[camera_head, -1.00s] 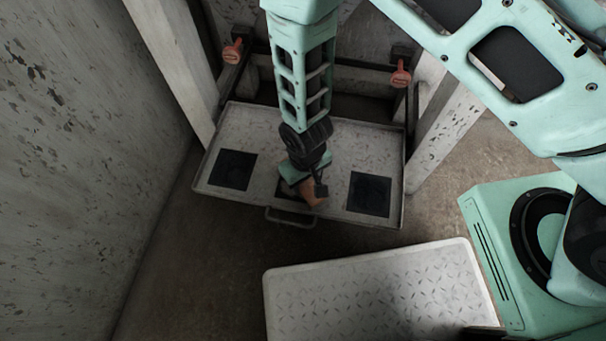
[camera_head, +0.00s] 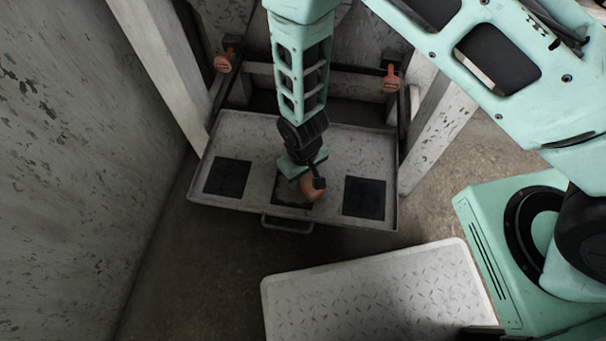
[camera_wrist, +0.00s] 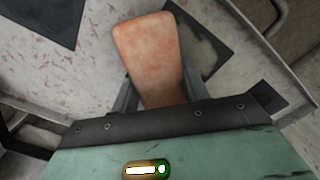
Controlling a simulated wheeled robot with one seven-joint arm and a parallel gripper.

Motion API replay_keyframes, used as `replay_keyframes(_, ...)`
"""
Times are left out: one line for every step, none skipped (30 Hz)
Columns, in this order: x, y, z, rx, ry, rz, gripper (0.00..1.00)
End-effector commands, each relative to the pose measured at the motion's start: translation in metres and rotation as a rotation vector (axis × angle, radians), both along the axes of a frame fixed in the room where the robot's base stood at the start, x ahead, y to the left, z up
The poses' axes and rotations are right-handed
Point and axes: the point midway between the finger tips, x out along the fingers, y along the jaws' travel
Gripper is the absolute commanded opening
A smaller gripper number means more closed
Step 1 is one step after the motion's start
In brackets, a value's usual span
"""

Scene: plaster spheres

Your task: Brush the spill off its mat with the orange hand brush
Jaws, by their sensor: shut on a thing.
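My gripper (camera_head: 306,178) points down over the tray and is shut on the orange hand brush (camera_head: 313,188). In the wrist view the brush (camera_wrist: 148,50) shows as a worn orange block between the two fingers (camera_wrist: 160,97). It is over or beside the middle dark mat (camera_head: 282,197), partly hiding it. This mat also shows in the wrist view (camera_wrist: 208,42), with a pale greyish patch inside a dark border that looks like the spill. Whether the brush touches the mat I cannot tell.
The pale tray (camera_head: 335,150) has a raised rim and a front handle (camera_head: 287,228). It also bears a left dark mat (camera_head: 228,177) and a right dark mat (camera_head: 364,197). Red clamps (camera_head: 390,80) sit on posts behind. A white patterned platform (camera_head: 370,295) stands in front; a wall rises at left.

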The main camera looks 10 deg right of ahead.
Motion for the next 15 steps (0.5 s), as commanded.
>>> replay_keyframes(0.0, 0.0001, 0.0001, 0.0, 0.0, 0.0, 0.12)
replay_keyframes(0.0, 0.0001, 0.0, 0.0, 0.0, 0.0, 0.12)
replay_keyframes(0.0, 0.0001, -0.0003, 0.0, 0.0, 0.0, 0.12)
replay_keyframes(0.0, 0.0001, -0.0006, 0.0, 0.0, 0.0, 0.12)
replay_keyframes(0.0, 0.0001, -0.001, 0.0, 0.0, 0.0, 0.12)
replay_keyframes(0.0, 0.0001, -0.0016, 0.0, 0.0, 0.0, 0.12)
replay_keyframes(0.0, 0.0001, -0.0021, 0.0, 0.0, 0.0, 0.12)
replay_keyframes(0.0001, 0.0002, -0.0027, 0.0, -0.001, 0.0, 0.12)
replay_keyframes(0.0001, 0.0002, -0.0035, 0.0, -0.001, 0.0, 0.12)
replay_keyframes(0.0002, 0.0002, -0.004, 0.0, -0.001, 0.0, 0.12)
replay_keyframes(0.0002, 0.0002, -0.0046, 0.0, -0.001, 0.0, 0.12)
replay_keyframes(0.0002, 0.0002, -0.0054, 0.0, -0.001, 0.0, 0.12)
replay_keyframes(0.0002, 0.0002, -0.0059, 0.0, -0.001, 0.0, 0.12)
replay_keyframes(0.0002, 0.0002, -0.0065, 0.0, -0.001, 0.0, 0.12)
replay_keyframes(0.0002, 0.0003, -0.0072, 0.0, -0.001, 0.0, 0.12)
